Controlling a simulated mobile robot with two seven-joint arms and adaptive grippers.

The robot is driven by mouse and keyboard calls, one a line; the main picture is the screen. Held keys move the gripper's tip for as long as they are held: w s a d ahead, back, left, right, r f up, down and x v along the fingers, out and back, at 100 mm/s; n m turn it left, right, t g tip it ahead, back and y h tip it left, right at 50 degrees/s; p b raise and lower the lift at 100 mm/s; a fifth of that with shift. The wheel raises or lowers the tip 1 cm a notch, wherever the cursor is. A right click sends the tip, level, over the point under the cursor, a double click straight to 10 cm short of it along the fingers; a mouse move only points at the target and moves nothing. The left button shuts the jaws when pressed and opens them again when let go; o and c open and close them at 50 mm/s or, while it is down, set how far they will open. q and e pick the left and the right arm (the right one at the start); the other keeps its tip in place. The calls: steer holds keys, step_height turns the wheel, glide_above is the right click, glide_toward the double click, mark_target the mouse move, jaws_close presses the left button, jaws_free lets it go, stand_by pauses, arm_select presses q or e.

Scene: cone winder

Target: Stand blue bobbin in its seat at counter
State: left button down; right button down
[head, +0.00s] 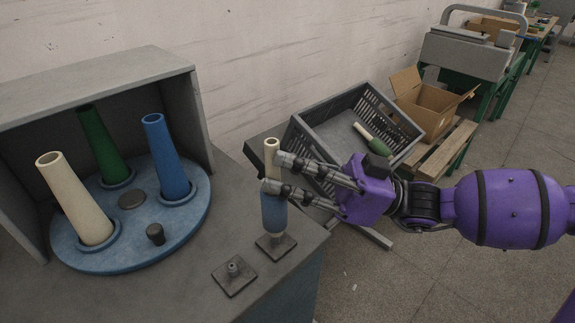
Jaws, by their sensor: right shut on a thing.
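The blue bobbin (274,216) has a pale core tube sticking up and blue winding on its lower part. My right gripper (271,172) comes in from the right and is shut on its upper part. The bobbin is upright over a dark square seat (277,249) near the counter's right edge. Its lower end hides the middle of that seat. I cannot tell whether it is fully down on it. A second square seat (234,276) with a short peg stands empty to the front left. My left gripper is not in view.
The counter (190,288) holds a blue turntable (133,253) with cream, green and blue cones under a grey hood (100,75). Beyond the counter, a grey crate (345,105) holds a green-and-cream bobbin (371,138). A cardboard box (425,110) stands beside it.

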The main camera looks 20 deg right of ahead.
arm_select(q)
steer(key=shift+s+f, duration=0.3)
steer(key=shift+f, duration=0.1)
arm_select(e)
steer(key=shift+f, duration=0.4)
arm_select(q)
steer(key=shift+b, duration=0.3)
arm_select(e)
steer(key=shift+f, duration=0.1)
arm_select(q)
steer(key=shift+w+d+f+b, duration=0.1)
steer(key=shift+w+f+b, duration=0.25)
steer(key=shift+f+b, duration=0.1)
arm_select(e)
steer(key=shift+f, duration=0.5)
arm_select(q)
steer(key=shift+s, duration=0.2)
